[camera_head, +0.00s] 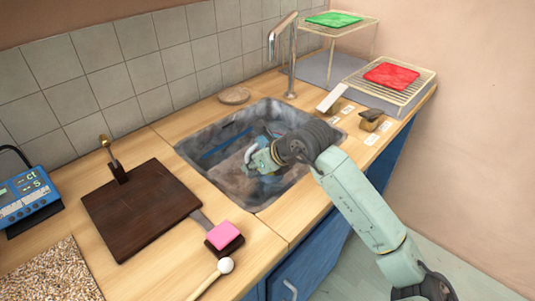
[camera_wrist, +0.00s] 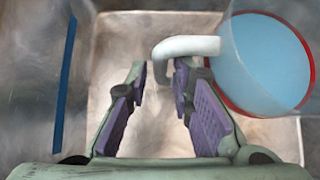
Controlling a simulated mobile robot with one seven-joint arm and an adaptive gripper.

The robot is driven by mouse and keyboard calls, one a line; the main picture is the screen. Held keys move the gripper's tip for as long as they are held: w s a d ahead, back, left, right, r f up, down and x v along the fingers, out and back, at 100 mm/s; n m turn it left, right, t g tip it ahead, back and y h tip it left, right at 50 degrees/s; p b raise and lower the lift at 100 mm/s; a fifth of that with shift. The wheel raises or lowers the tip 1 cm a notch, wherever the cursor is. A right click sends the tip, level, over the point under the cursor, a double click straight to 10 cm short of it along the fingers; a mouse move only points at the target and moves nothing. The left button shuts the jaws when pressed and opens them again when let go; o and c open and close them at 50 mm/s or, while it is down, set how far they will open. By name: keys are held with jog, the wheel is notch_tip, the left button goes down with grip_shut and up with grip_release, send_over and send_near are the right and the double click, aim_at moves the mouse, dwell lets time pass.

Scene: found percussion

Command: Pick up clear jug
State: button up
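The clear jug (camera_wrist: 262,62) is in the sink, at the upper right of the wrist view. It has a see-through wall, a light blue inner face, a red ring and a white handle (camera_wrist: 187,46) that points left. My gripper (camera_wrist: 161,80) is open and empty, with purple pads. The handle's bent end lies just ahead of and between the fingertips in the picture; I cannot tell whether it touches them. In the head view my gripper (camera_head: 262,160) is down inside the sink, and my wrist hides much of the jug.
The grey sink (camera_head: 190,150) has walls close around my gripper. A blue strip (camera_wrist: 65,85) lies at the left in the wrist view. A tap (camera_head: 291,60) stands behind. A dark board (camera_head: 140,210) and pink sponge (camera_head: 222,235) are left; a wire rack (camera_head: 412,92) is right.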

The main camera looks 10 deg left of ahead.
jog(key=shift+x, duration=1.4)
jog(key=shift+r, duration=0.1)
jog(key=shift+c, duration=0.3)
grip_shut()
jog(key=shift+r, duration=0.1)
